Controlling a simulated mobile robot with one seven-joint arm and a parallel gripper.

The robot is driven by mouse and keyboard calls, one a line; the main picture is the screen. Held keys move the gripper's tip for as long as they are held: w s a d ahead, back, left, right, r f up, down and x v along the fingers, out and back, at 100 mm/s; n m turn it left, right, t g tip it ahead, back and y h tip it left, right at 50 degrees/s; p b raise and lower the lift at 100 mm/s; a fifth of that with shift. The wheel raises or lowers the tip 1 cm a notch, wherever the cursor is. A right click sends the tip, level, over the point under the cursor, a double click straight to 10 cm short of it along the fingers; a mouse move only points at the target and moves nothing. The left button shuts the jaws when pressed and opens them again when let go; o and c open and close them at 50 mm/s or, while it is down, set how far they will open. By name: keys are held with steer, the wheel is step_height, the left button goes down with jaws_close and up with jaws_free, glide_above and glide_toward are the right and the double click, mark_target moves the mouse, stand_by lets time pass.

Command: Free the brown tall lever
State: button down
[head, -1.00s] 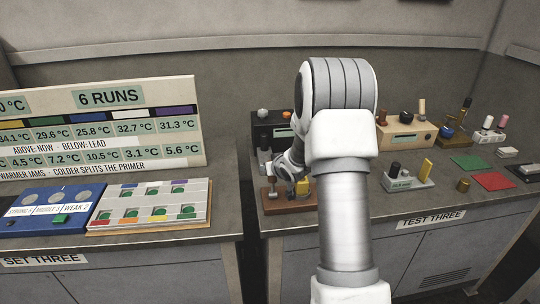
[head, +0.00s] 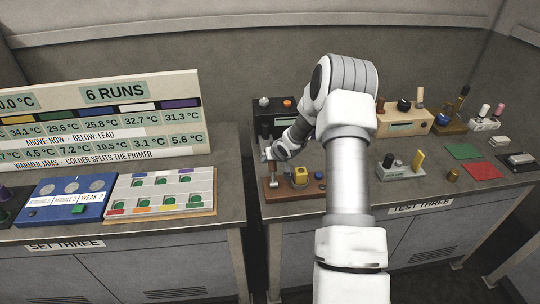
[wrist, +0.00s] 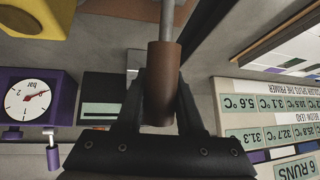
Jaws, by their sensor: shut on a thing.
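The brown tall lever (wrist: 162,72) shows in the wrist view as a brown cylindrical grip on a grey metal rod. My gripper (wrist: 160,88) is shut on this grip, with one dark finger on each side of it. In the head view my gripper (head: 268,155) is small, above the left end of a brown base (head: 282,196). The lever is hard to make out there. A yellow block (head: 300,176) and a blue knob (head: 319,175) are on the same base, right of my gripper.
A black box (head: 266,117) with knobs stands behind the base. A tan console (head: 404,128) and a grey fixture (head: 402,173) stand to the right. A purple gauge (wrist: 30,98) shows in the wrist view. A gap separates this bench from the left bench.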

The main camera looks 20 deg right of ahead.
stand_by(0.3)
steer(key=c, duration=0.5)
jaws_free()
steer(key=p+v, duration=0.2)
steer(key=v, duration=1.5)
steer(key=shift+s+r, duration=0.15)
